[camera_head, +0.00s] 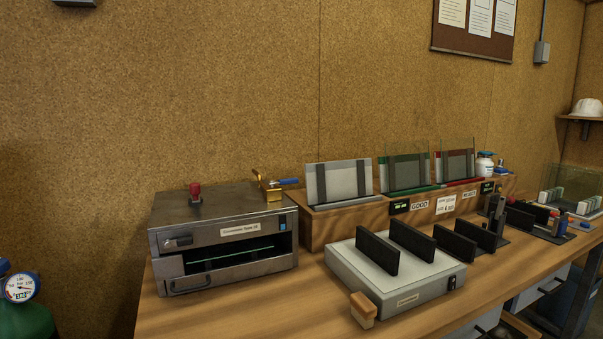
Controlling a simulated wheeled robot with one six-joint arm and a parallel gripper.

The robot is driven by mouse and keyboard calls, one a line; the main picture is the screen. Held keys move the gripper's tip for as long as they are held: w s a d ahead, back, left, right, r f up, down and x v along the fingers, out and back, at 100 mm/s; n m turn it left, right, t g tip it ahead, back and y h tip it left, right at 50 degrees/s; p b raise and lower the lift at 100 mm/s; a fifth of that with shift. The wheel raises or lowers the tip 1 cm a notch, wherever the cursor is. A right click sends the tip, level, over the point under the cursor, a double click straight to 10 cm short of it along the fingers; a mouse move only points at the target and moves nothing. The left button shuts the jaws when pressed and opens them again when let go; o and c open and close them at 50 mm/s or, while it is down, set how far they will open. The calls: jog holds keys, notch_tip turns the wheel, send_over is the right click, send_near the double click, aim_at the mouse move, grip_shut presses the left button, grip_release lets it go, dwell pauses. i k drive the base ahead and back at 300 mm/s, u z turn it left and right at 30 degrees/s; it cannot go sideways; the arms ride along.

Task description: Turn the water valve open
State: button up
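A brass valve (268,187) with a blue lever handle (288,181) stands at the back right top of a grey metal machine (225,199) on the bench. The blue lever points to the right, roughly level, and sticks out past the machine's side toward the stands. I take this to be the water valve; no label on it can be read. My gripper does not show in this view.
A red knob (195,190) stands on the machine's top left. A wooden step (318,231) with upright glass panels is to the right, behind a white box (384,274) with black pads. A green cylinder with a gauge (20,287) stands at far left.

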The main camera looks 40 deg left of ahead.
aim_at(291, 180)
jog(key=u, duration=0.25)
jog(key=i, duration=0.65)
jog(key=u, duration=1.25)
jog(key=i, duration=0.7)
jog(key=u, duration=0.75)
